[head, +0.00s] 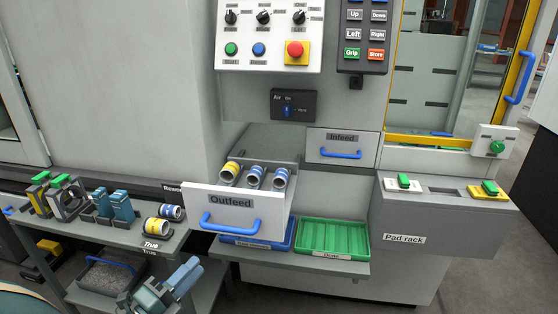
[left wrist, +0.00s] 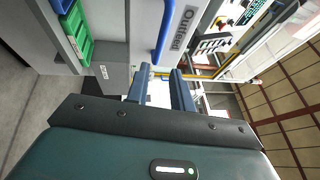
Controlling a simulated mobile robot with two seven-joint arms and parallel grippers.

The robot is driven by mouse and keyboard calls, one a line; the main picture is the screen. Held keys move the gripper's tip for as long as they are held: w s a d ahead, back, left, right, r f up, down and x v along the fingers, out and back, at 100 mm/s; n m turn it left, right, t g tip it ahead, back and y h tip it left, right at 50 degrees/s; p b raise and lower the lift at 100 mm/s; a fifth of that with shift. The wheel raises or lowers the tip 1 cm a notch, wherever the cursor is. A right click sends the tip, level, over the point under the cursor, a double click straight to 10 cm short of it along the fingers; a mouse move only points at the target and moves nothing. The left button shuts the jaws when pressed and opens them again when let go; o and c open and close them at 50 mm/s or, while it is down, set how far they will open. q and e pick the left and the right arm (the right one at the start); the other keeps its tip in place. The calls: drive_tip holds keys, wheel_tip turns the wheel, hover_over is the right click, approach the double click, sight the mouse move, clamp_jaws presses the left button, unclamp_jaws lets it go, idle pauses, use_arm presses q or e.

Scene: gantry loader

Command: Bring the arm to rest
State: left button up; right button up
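My left gripper (head: 187,274) is in the lower left of the head view, in front of the outfeed drawer and near the right end of the side table. In the left wrist view its two blue fingers (left wrist: 160,75) stand apart with a gap between them and nothing held. The outfeed drawer (head: 266,222) is pulled out and holds several cylinders with yellow or blue bands. Its blue handle (head: 230,224) also shows in the left wrist view (left wrist: 165,30), beyond the fingers. My right gripper is in neither view.
The side table (head: 120,238) carries two banded cylinders (head: 163,225) and several fixtures. A blue tray (head: 255,242) and a green tray (head: 333,238) sit on a shelf below the drawer. The infeed drawer (head: 342,147), pad rack (head: 405,238) and control panel (head: 270,35) are farther right and above.

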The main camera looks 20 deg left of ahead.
use_arm(q)
drive_tip(key=s+d+f+n+g+p, duration=0.2)
drive_tip(key=s+d+f+n+g, duration=0.1)
drive_tip(key=d+n, duration=0.5)
drive_tip(key=s+d+f+n+g+p, duration=0.2)
drive_tip(key=d+f+n+g, duration=0.4)
drive_tip(key=d, duration=0.6)
wheel_tip(320, 180, down, 2)
drive_tip(key=s+n, duration=0.1)
drive_tip(key=n, duration=0.2)
drive_tip(key=shift+s+d+n+p, duration=0.25)
drive_tip(key=shift+d+n+p, duration=0.05)
drive_tip(key=shift+p, duration=0.1)
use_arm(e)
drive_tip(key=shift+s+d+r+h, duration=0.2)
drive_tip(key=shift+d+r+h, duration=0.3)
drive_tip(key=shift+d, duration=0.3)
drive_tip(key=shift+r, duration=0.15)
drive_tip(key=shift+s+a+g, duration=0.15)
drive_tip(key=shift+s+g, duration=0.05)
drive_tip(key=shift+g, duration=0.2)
